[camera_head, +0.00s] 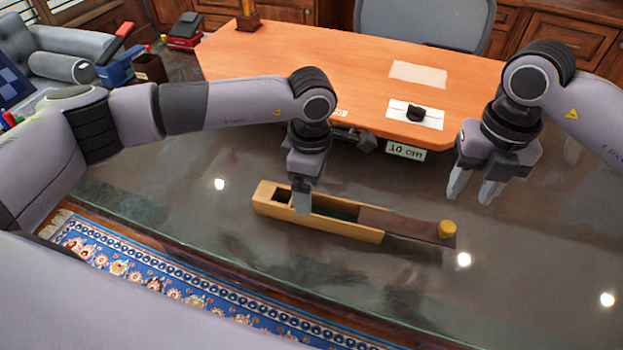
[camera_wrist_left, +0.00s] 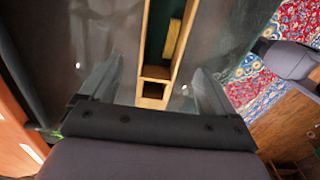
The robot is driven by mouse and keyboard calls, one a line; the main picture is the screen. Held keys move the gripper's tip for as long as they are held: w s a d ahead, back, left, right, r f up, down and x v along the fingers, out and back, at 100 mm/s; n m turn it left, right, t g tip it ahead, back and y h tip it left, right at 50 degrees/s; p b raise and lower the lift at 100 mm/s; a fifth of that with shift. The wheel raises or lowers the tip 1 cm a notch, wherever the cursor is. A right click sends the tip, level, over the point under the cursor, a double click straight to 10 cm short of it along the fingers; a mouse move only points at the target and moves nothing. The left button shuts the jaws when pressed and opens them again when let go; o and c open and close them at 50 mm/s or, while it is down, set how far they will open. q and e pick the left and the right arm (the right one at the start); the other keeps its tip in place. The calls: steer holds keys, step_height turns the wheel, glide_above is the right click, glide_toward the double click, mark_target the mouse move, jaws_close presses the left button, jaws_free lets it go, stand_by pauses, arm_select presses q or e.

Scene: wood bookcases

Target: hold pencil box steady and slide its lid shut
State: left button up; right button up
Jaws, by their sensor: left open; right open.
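The pencil box (camera_head: 270,205) is long, narrow and yellow wood, lying on the dark glossy table. Its dark brown lid (camera_head: 405,226) sticks far out past the box's right end and has a yellow knob (camera_head: 447,228) at its outer end. The left part of the box is uncovered. My left gripper (camera_head: 302,203) is over the uncovered part. In the left wrist view the open fingers stand on either side of the box (camera_wrist_left: 151,88), apart from its walls as far as I can see. My right gripper (camera_head: 474,190) is open and empty, above and right of the knob.
An orange wooden board (camera_head: 290,75) lies behind the box, with a white card (camera_head: 415,114) and a black object on it. A "10 cm" label (camera_head: 405,151) stands at its front edge. The table is clear right of the lid. A patterned rug (camera_head: 150,265) lies below the front edge.

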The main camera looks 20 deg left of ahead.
mark_target(319, 211)
arm_select(q)
steer(key=shift+f, duration=3.15)
steer(key=c, duration=1.3)
steer(key=shift+o, duration=0.3)
arm_select(e)
steer(key=shift+o, duration=1.1)
